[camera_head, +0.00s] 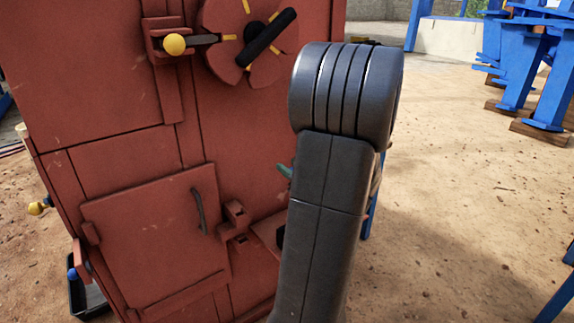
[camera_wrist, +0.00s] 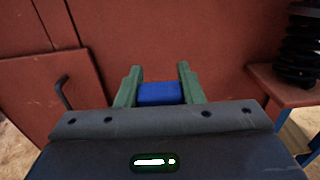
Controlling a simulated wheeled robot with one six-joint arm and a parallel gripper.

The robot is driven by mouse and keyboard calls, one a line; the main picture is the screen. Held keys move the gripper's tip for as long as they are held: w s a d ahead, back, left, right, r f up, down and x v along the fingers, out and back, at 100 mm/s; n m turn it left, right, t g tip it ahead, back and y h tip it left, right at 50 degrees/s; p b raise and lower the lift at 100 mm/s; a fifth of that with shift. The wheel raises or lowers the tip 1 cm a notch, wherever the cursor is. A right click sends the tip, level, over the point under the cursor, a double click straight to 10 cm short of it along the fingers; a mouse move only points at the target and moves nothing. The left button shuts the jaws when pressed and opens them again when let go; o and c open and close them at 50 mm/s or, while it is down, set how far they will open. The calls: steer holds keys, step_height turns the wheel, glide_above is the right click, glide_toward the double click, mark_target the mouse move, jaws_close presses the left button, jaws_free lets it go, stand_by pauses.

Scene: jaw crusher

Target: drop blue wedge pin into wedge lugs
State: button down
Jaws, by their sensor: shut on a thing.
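The blue wedge pin (camera_wrist: 160,93) shows as a blue block between the green fingers of my gripper (camera_wrist: 159,80) in the wrist view. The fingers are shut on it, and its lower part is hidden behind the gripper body. In the head view my arm hides the pin and most of the gripper; only a green finger bit (camera_head: 285,171) shows left of the arm. Red lugs, seemingly the wedge lugs (camera_head: 236,214), stand on the red machine face right of the hatch door. The gripper is to their right in the picture. The lugs cannot be made out in the wrist view.
The hatch door (camera_head: 155,245) has a dark handle (camera_head: 198,211). A dark coiled spring (camera_wrist: 299,45) stands on a red ledge (camera_wrist: 285,92) to the right. A yellow-knobbed lever (camera_head: 175,44) and a wheel are above. Open sandy ground lies right of the arm; blue stands (camera_head: 545,85) are beyond.

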steer(key=p+v, duration=0.1)
steer(key=v, duration=0.7)
steer(key=shift+r, duration=0.35)
